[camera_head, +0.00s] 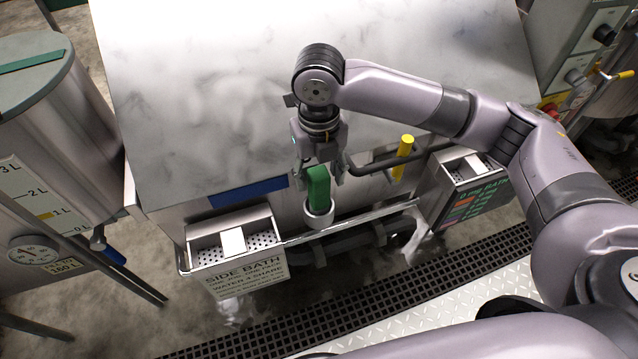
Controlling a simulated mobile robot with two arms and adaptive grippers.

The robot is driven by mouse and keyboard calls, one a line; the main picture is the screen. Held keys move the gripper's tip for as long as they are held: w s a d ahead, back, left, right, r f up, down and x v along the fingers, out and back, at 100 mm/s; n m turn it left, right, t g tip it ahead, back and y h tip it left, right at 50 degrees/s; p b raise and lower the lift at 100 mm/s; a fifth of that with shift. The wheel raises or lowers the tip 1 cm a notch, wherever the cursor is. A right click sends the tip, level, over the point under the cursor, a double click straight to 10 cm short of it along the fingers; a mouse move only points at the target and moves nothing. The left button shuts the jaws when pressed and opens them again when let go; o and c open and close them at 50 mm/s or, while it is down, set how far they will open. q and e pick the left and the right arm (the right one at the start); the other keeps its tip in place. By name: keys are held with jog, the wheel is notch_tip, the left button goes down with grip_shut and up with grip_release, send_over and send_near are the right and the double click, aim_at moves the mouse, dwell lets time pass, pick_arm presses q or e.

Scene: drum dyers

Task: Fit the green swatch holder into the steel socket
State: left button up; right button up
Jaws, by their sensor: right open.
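The green swatch holder (318,189) stands upright at the front of the big steel vat, with its lower end inside a pale round socket (318,214). How deep it sits cannot be told. My right gripper (318,176) comes down over it from above. Its fingers are open, one on each side of the holder's upper part. The holder's top is hidden by the gripper. My left gripper is not in view.
A yellow-topped handle (403,157) stands right of the socket, by a dark pipe. A side bath box (237,243) hangs at the left and another box (466,185) at the right. The vat's top (210,100) is clear. A steel drum (60,130) stands at far left.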

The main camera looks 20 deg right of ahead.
notch_tip(320, 180, up, 8)
jog(key=shift+r+b, duration=0.2)
jog(key=shift+b, duration=0.3)
jog(key=shift+s+f, duration=0.1)
